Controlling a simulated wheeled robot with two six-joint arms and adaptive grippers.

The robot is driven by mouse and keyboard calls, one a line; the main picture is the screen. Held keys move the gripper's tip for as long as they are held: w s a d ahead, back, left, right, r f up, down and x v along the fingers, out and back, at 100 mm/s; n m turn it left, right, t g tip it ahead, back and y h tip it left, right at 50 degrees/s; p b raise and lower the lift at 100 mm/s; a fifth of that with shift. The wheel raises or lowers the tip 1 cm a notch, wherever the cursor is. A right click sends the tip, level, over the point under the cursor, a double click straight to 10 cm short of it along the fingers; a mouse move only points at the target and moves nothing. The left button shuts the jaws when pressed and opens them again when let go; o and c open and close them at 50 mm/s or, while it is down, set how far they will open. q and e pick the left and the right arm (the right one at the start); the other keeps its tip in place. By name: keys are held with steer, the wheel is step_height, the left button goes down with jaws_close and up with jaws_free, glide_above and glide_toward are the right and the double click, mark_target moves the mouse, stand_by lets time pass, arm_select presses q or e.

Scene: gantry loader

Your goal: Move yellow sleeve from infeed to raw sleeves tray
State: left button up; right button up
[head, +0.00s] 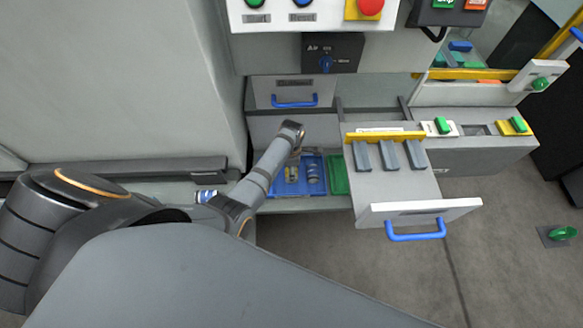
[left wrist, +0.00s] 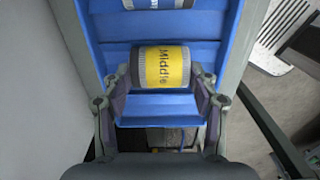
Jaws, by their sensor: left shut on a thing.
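In the left wrist view the yellow sleeve (left wrist: 162,66) lies crosswise, with grey end bands and the word "Middle" on it. My left gripper (left wrist: 164,80) is shut on it, one finger at each end. Behind it is the blue infeed channel (left wrist: 105,60) with grey side rails; I cannot tell whether the sleeve touches it. In the head view my left gripper and this sleeve are hidden by my arm. A blue tray (head: 302,191), apparently the raw sleeves tray, holds a yellowish piece (head: 291,172) and a blue one (head: 313,171). My right gripper is out of view.
A blue-banded sleeve (head: 206,196) shows left of my arm. A green tray (head: 339,176) adjoins the blue tray. An open drawer (head: 385,185) with a blue handle juts out to the right. The machine's front panel (head: 290,128) stands behind the trays.

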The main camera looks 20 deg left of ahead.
arm_select(q)
steer(key=o, duration=1.5)
steer(key=shift+c, duration=0.2)
step_height(320, 180, up, 12)
